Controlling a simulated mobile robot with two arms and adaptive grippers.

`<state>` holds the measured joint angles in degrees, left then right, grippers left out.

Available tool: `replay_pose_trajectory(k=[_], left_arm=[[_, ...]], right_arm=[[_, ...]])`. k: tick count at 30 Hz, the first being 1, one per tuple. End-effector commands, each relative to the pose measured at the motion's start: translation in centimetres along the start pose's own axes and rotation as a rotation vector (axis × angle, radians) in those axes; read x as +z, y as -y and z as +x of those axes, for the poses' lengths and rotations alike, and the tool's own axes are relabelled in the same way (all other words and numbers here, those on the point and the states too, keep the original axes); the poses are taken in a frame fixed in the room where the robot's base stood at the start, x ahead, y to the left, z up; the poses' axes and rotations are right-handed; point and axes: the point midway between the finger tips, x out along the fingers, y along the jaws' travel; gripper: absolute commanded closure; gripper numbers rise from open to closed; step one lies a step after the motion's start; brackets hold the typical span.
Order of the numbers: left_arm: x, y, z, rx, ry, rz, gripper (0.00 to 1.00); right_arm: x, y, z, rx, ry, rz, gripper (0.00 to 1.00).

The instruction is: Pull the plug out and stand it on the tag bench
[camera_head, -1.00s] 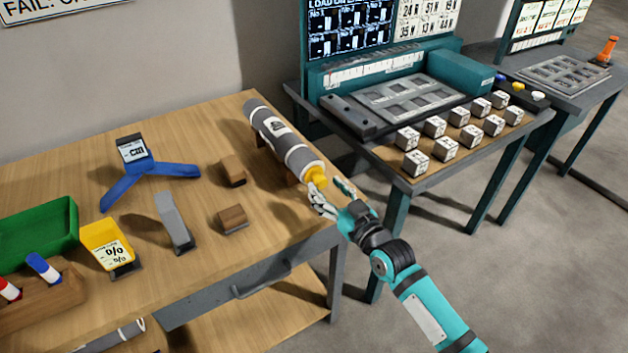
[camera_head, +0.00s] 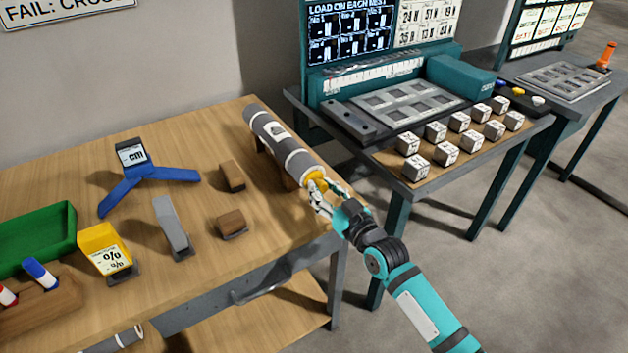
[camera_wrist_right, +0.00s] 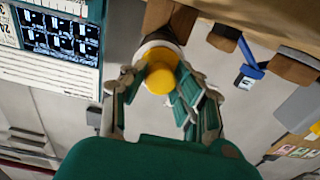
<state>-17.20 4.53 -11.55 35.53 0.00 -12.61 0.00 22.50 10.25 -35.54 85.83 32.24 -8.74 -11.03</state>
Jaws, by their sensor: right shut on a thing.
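The grey roll (camera_head: 276,138) lies on its side on a cradle at the right end of the wooden bench (camera_head: 200,265). The yellow plug (camera_head: 316,177) sits in the roll's near end; it also shows in the right wrist view (camera_wrist_right: 160,75). My right gripper (camera_head: 326,190) is shut on the plug, with its fingers on either side of the yellow knob in the right wrist view (camera_wrist_right: 157,88). The plug's inner part is hidden in the roll. My left gripper is not in view. I cannot tell which surface is the tag bench.
On the wooden bench are a blue stand (camera_head: 140,172), wooden blocks (camera_head: 231,176), a grey wedge (camera_head: 172,228), a yellow sign (camera_head: 105,250) and a green tray (camera_head: 35,236). A teal station (camera_head: 385,75) with labelled cubes stands to the right.

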Motion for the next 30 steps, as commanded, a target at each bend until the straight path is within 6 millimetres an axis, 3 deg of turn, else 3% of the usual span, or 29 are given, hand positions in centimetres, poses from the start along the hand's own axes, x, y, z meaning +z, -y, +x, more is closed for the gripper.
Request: replay_pose_trajectory(k=[10,30], left_arm=[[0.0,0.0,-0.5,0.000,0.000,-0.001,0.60],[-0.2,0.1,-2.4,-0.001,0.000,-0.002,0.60]], right_arm=[[-0.2,0.0,-0.2,0.000,0.000,0.000,0.91],[-0.3,0.0,-3.5,0.001,0.001,-0.001,0.91]])
